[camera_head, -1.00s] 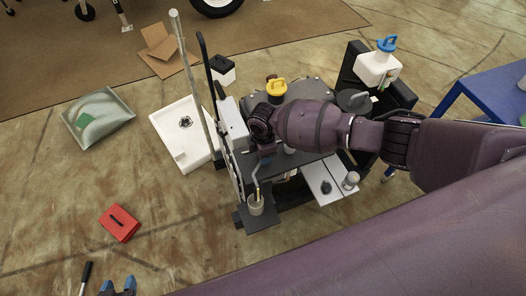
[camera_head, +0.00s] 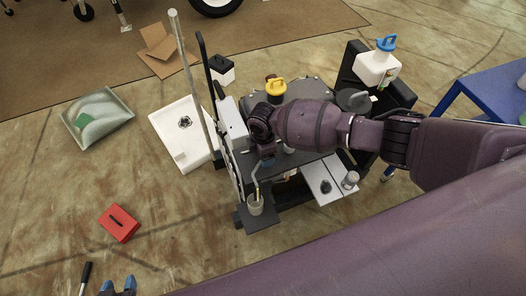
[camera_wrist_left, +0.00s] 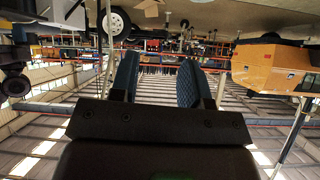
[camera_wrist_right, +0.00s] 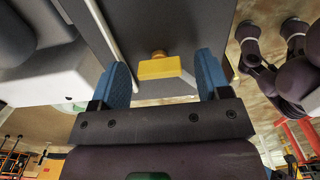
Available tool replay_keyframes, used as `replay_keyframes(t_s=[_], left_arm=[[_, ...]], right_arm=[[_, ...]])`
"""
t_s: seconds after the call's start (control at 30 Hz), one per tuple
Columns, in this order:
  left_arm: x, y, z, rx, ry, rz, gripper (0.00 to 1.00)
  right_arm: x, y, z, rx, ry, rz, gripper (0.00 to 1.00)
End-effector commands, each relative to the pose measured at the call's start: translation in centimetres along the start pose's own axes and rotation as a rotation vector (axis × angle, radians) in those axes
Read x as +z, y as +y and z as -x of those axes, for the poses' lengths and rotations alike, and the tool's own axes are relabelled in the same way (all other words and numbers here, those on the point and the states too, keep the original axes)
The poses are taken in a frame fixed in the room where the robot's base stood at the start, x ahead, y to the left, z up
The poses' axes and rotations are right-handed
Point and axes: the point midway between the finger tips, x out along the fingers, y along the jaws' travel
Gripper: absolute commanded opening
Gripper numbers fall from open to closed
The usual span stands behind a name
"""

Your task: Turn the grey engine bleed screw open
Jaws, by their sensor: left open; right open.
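The engine unit (camera_head: 310,92) stands in the middle of the head view, with a yellow cap (camera_head: 276,87) on top. I cannot make out the grey bleed screw for sure; my right arm covers part of the engine. Contact cannot be told. My left gripper (camera_head: 118,287) is open and empty at the bottom left, away from the engine; its fingers also show in the left wrist view (camera_wrist_left: 159,62).
A white tray (camera_head: 168,121), a pole (camera_head: 190,80) and a black handle stand left of the engine. A cup (camera_head: 256,206) sits on a dark plate in front. A white bottle with a blue cap (camera_head: 377,68) is behind right. A red box (camera_head: 119,222) lies on open floor.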

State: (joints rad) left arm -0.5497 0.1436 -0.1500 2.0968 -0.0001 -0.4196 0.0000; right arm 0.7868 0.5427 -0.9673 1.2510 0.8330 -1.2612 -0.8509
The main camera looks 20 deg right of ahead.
Motion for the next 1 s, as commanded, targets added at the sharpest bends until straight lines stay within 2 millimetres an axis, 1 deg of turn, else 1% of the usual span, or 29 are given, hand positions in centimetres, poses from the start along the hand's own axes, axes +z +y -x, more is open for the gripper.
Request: replay_keyframes(t_s=[0.17,0.27,0.5,0.7,0.83,1.0], left_arm=[[-0.3,0.0,0.1,-0.001,0.004,0.002,0.43],[-0.7,-0.1,0.2,-0.001,0.012,0.001,0.43],[-1.6,-0.4,0.7,-0.005,0.022,-0.003,0.43],[-1.6,-0.6,1.2,-0.008,0.024,-0.005,0.43],[-1.1,-0.7,1.5,-0.01,0.015,-0.005,0.43],[-0.8,-0.8,1.6,-0.011,0.007,-0.004,0.43]], right_arm=[[0.0,0.1,0.5,0.003,0.001,0.0,0.7],[0.0,0.2,1.7,0.006,0.001,0.0,0.7],[0.0,0.2,6.2,0.008,0.001,0.0,0.7],[0.1,0.1,9.2,0.005,-0.001,0.0,0.7],[0.0,0.1,10.4,0.003,0.0,0.0,0.7],[0.0,0.0,10.8,0.0,0.0,-0.001,0.7]])
